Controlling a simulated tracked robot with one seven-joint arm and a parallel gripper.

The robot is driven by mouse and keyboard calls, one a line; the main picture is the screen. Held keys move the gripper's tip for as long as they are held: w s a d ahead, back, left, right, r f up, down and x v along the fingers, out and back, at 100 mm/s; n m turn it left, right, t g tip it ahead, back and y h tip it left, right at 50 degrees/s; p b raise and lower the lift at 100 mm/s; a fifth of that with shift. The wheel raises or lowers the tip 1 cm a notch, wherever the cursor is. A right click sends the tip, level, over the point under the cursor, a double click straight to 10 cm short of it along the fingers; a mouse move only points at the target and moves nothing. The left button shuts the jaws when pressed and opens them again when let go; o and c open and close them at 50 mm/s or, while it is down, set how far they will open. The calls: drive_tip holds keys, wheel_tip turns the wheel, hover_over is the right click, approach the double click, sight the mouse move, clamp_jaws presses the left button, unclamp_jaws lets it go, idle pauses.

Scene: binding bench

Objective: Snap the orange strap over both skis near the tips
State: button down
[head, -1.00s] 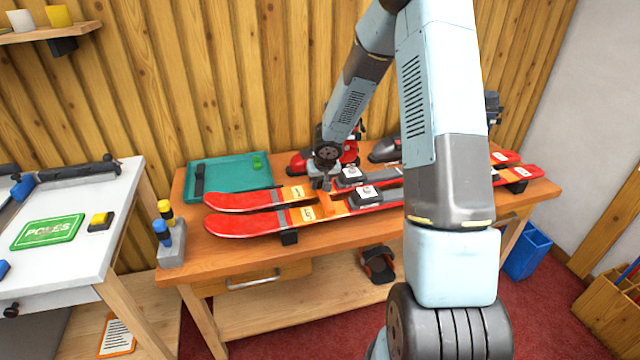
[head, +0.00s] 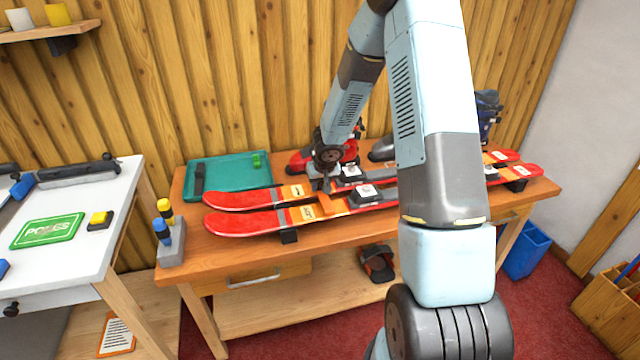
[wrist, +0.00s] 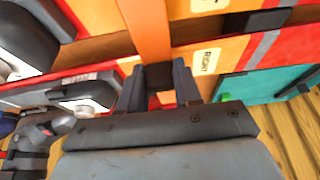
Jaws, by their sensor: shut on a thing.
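Two red-orange skis lie side by side on the bench, tips to the left: the near ski (head: 250,223) and the far ski (head: 240,199). The far ski, labelled RIGHT, also shows in the wrist view (wrist: 228,56). The orange strap (wrist: 146,28) runs across the near ski and the gap to my gripper (wrist: 159,88). My gripper is shut on the strap's end, at a dark block between the fingers, over the far ski. In the head view my gripper (head: 323,184) is between the bindings and the tips. The strap's fastening is hidden.
A teal tray (head: 230,184) lies behind the ski tips. Ski bindings (head: 364,195) stand just right of my gripper, with a red boot (head: 300,161) behind. A grey holder (head: 172,249) with blue and yellow handles stands at the bench's left edge.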

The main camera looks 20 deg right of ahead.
drive_tip(key=shift+s+f, duration=0.1)
drive_tip(key=shift+f, duration=1.25)
drive_tip(key=c, duration=0.7)
unclamp_jaws()
drive_tip(key=shift+o, duration=0.4)
drive_tip(key=o, duration=0.4)
drive_tip(key=shift+r, duration=0.1)
drive_tip(key=shift+r, duration=3)
